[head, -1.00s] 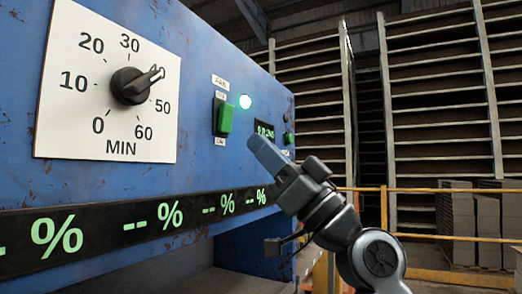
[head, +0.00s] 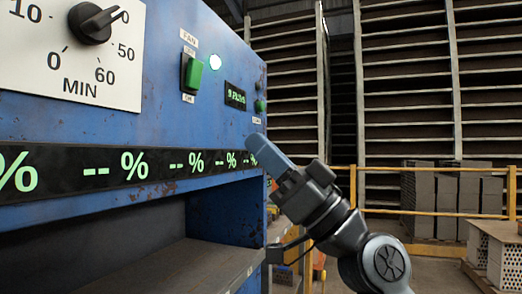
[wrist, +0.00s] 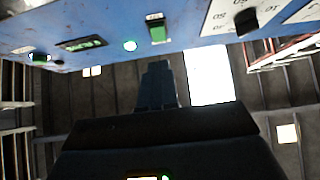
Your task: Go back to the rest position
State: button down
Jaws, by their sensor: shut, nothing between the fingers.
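My gripper (head: 256,146) shows in the head view in front of the blue control panel (head: 150,60). Its blue-grey fingers are together with nothing between them and point up and left, near the right end of the percent display strip. In the wrist view my gripper (wrist: 157,66) shows dark and shut at the middle, with the panel along the top. Whether the fingertips touch the panel is hard to tell, but the wrist view shows a gap.
The panel carries a timer knob (head: 90,22), a green switch (head: 192,72), a lit green lamp (head: 215,61) and a small display (head: 235,96). A shelf (head: 190,265) lies below. A yellow railing (head: 430,213), stacked grey blocks (head: 440,195) and tall racks (head: 410,90) stand at right.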

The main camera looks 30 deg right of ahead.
jog(key=s+f+m+h, duration=0.3)
jog(key=f+m+h, duration=0.3)
jog(key=f, duration=0.8)
jog(key=s+f+m+h, duration=0.2)
jog(key=f+m+h, duration=0.45)
jog(key=f, duration=0.85)
jog(key=s+f+n+g+h, duration=0.2)
jog(key=s+f+g+h, duration=0.15)
jog(key=s+f, duration=0.45)
jog(key=s+a+f+n+g, duration=0.1)
jog(key=s+f+n+g, duration=0.15)
jog(key=s, duration=0.85)
jog(key=s+a+f+n+g, duration=0.1)
jog(key=s+f, duration=0.2)
jog(key=s, duration=0.9)
notch_tip(320, 180, up, 13)
jog(key=p, duration=1.3)
jog(key=shift+s, duration=0.15)
